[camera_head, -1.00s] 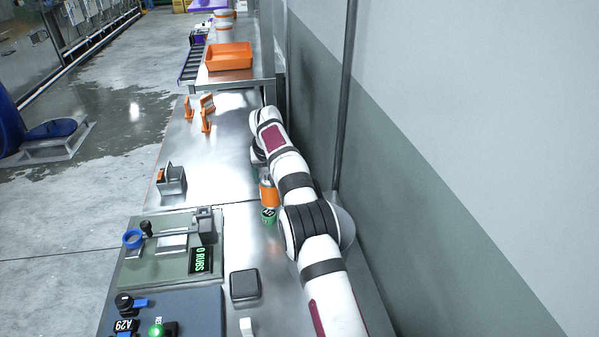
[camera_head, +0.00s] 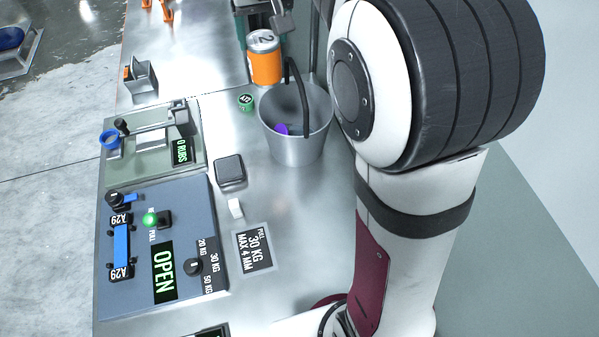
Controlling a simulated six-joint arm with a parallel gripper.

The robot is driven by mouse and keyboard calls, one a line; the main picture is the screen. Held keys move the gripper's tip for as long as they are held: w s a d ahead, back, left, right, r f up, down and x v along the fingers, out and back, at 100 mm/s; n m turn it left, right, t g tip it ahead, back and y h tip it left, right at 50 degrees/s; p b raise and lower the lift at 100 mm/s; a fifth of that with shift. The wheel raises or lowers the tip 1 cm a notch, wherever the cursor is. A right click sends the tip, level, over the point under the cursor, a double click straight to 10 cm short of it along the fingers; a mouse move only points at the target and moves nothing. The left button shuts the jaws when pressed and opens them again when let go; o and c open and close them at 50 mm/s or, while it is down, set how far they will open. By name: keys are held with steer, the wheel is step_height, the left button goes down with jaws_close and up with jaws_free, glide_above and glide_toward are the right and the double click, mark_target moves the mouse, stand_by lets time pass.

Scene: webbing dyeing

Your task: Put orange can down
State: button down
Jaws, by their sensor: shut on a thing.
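The orange can (camera_head: 266,68) has a pale silver upper band with a dark "2" on it. It is upright at the top middle of the head view, behind and left of the metal bucket. My gripper (camera_head: 278,22) shows only in part as dark grey pieces at the top edge, right at the can's upper end. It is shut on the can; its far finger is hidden. I cannot tell whether the can's base touches the metal bench.
The metal bucket (camera_head: 292,148) has a dark curved handle and a purple thing inside. A small green A29 piece (camera_head: 246,102) is near the can. A blue-grey control panel (camera_head: 180,220) reads "OPEN". A dark square pad (camera_head: 230,170) lies on the bench (camera_head: 222,120).

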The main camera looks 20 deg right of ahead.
steer(key=s+d, duration=0.2)
steer(key=s, duration=0.7)
steer(key=s+d+f+m+g+h, duration=0.2)
steer(key=s+d+f+m, duration=0.2)
steer(key=s+f+m, duration=0.4)
steer(key=s+d+f+m+g+h, duration=0.25)
steer(key=s+d+f+m, duration=0.25)
steer(key=m, duration=0.5)
steer(key=w+a+f, duration=0.5)
steer(key=a+f, duration=0.5)
steer(key=f, duration=0.1)
steer(key=shift+a+f, duration=0.2)
steer(key=shift+f, duration=0.15)
jaws_free()
